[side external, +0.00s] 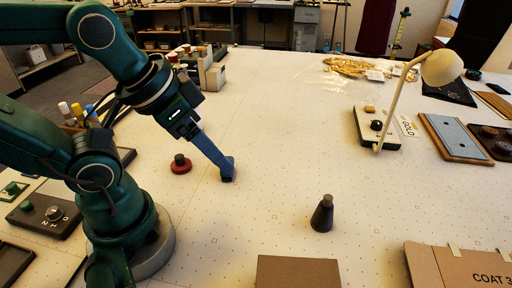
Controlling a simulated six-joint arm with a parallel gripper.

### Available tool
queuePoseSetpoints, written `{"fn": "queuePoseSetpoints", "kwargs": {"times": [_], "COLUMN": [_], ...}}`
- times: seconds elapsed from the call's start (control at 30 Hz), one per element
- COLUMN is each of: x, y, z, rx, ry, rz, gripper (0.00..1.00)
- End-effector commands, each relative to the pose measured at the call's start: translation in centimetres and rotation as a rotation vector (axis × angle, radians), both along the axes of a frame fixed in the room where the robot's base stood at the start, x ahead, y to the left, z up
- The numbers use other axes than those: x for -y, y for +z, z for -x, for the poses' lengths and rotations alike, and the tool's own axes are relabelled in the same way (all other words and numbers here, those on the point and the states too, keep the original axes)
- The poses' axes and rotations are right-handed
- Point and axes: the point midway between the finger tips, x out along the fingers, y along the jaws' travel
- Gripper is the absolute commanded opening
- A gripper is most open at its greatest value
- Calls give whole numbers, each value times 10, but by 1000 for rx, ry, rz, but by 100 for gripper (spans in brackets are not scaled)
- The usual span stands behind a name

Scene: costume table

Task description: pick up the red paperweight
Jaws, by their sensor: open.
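The red paperweight (181,167) is a low red disc with a dark knob on top. It sits upright on the white dotted table (270,130), left of the middle. My gripper (227,172) points down and to the right from my arm, with blue fingers. Its tips are low, near the table, to the right of the paperweight and apart from it. The jaws are open and nothing shows between them. From this side the fingers overlap, so the gap is hard to see.
A dark cone-shaped weight (322,215) stands to the right, nearer the camera. A brown board (298,272) and a cardboard box (455,267) lie at the front. A desk lamp (441,68) stands at the right. The table's middle is mostly clear.

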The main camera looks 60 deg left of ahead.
Motion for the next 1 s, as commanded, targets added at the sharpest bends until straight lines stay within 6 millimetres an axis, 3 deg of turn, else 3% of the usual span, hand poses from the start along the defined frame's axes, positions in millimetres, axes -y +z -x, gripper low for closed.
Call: {"fn": "queuePoseSetpoints", "kwargs": {"times": [0.17,0.57,1.0], "x": [-14,-77,-125], "y": [-2,-39,-77], "z": [5,14,-5], "rx": [-39,-524,-1047], "ry": [-39,-316,-740], "rz": [-93,-518,-958], "gripper": [66,66,66]}}
